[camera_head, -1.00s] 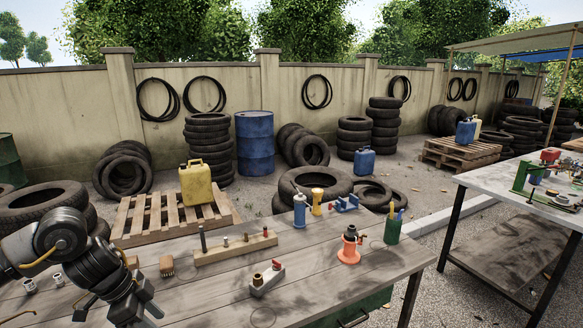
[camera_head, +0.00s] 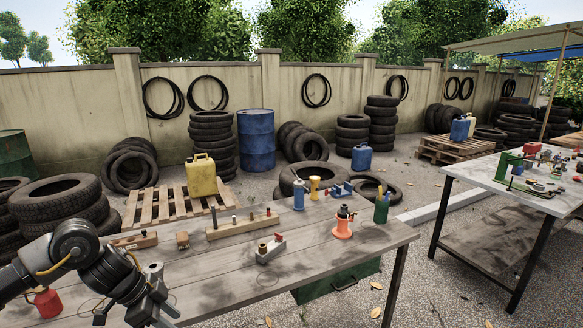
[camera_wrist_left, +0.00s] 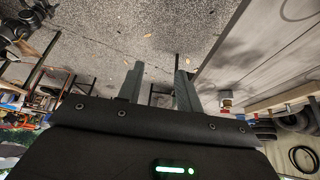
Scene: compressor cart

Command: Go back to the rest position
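My left gripper (camera_head: 138,312) hangs over the near left part of the wooden workbench (camera_head: 200,275), at the lower left of the head view. In the left wrist view its two fingers (camera_wrist_left: 158,85) stand apart with nothing between them. Grey gravel and the bench edge show beyond them. My right gripper is in neither view.
The bench holds a wooden strip (camera_head: 242,226) with pegs, an orange-red jack (camera_head: 343,224), a blue bottle (camera_head: 299,196), a small grey block (camera_head: 270,250) and a red can (camera_head: 46,302). A second table (camera_head: 495,180) stands right. Gravel separates them.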

